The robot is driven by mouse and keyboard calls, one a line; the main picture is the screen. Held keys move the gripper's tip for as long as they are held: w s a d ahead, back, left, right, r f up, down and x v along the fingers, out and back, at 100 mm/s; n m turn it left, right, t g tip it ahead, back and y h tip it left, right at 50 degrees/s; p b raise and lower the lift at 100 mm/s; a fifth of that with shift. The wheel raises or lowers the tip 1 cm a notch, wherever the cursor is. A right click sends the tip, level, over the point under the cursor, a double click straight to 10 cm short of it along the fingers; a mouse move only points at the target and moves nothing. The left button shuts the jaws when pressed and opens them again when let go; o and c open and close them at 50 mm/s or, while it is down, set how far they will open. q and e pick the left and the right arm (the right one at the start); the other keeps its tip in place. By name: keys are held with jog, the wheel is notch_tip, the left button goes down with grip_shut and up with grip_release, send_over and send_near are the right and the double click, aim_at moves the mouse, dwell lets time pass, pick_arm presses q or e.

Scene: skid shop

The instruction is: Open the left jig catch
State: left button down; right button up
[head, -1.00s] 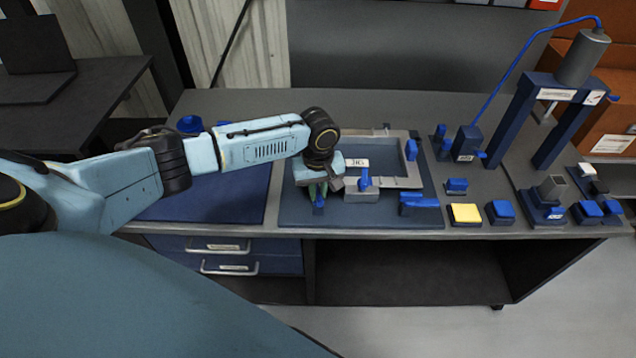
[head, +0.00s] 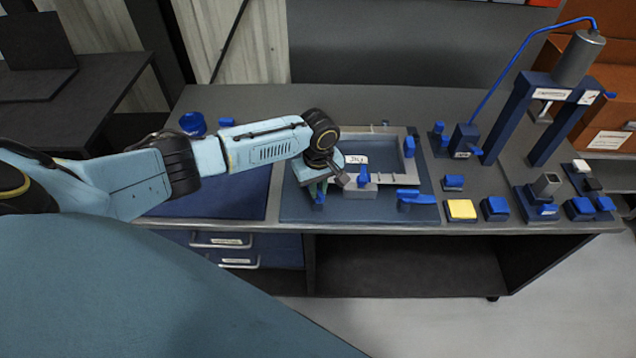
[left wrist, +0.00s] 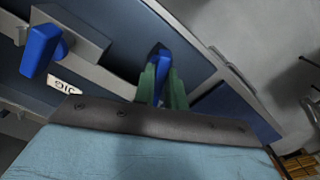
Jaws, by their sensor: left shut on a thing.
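The jig is a grey frame (head: 397,182) with a label reading "JIG", on a dark blue plate (head: 285,212) on the bench. The left jig catch (left wrist: 160,58) is a small blue lever at the jig's front left corner. In the head view the left catch (head: 319,198) shows just under my left gripper (head: 318,188). My left gripper is shut on this catch; in the left wrist view its green fingers (left wrist: 161,85) stand on both sides of it. Part of the catch is hidden by the fingers. My right gripper is in no view.
Another upright blue lever (head: 364,175) stands close right of my gripper, and it also shows in the left wrist view (left wrist: 40,50). A low blue lever (head: 415,197) lies further right.

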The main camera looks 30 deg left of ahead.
pick_arm(q)
jog(key=shift+r+n+p, duration=0.15)
jog(key=shift+n+p, duration=1.45)
jog(key=shift+p, duration=0.15)
jog(key=shift+n+p, duration=0.35)
jog(key=shift+n, duration=0.05)
jog(key=shift+n+p, duration=0.4)
jog(key=shift+p, duration=0.05)
jog(key=shift+n+p, duration=1.05)
jog(key=shift+n, duration=0.15)
jog(key=shift+n+p, duration=0.35)
jog(key=shift+n, duration=0.45)
